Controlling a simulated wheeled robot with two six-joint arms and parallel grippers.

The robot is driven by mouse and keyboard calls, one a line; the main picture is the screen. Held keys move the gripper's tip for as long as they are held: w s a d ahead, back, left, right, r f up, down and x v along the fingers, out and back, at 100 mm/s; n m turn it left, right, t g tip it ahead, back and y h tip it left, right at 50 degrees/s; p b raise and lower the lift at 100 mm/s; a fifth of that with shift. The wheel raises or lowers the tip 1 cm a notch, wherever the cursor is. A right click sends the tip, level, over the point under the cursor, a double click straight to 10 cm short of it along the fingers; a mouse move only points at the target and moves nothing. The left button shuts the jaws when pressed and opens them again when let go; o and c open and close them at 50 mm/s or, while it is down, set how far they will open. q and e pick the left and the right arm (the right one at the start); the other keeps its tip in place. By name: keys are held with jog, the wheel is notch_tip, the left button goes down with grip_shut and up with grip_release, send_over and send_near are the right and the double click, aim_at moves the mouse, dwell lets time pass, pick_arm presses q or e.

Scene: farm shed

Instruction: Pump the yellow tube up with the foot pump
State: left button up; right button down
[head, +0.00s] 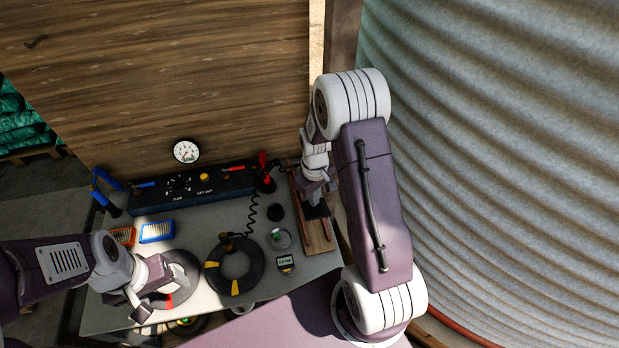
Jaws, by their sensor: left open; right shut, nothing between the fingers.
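The yellow tube (235,287), a black ring with yellow bands, lies flat on the grey table. A brass-coloured fitting sits at its upper edge, where a black coiled hose (251,217) comes down. The foot pump (318,232) appears to be the wooden board with a black part at the table's right side. My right gripper (316,196) is shut and empty, pointing down over that black part; I cannot tell whether it touches. My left gripper (150,304) is open, over a ring with a red band (188,268) that it partly hides.
A black panel (190,187) with a dial, knobs and coloured levers runs along the back below a round gauge (186,151). Blue (157,231) and orange trays lie at the left. A small green-screen meter (285,262) and round dishes lie between tube and board.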

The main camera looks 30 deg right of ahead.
pick_arm(q)
notch_tip(320, 180, up, 6)
jog(key=p, duration=0.4)
jog(key=shift+p, duration=0.35)
pick_arm(e)
notch_tip(320, 180, up, 7)
jog(key=w, duration=0.1)
jog(key=shift+d+f, duration=0.15)
jog(key=shift+f, duration=0.05)
jog(key=shift+w, duration=0.1)
jog(key=shift+s+f+b, duration=0.15)
jog(key=shift+f+b, duration=0.45)
jog(key=shift+f, duration=0.2)
jog(key=shift+s+f+b, duration=0.15)
jog(key=shift+f+b, duration=0.45)
jog(key=shift+f, duration=0.2)
jog(key=shift+s+f+b, duration=0.2)
jog(key=shift+f+b, duration=0.6)
jog(key=shift+f, duration=0.3)
jog(key=shift+s+f+b, duration=0.15)
jog(key=shift+f+b, duration=0.65)
jog(key=shift+f, duration=0.3)
pick_arm(q)
notch_tip(320, 180, down, 6)
jog(key=shift+r, duration=0.25)
pick_arm(e)
jog(key=shift+w, duration=0.1)
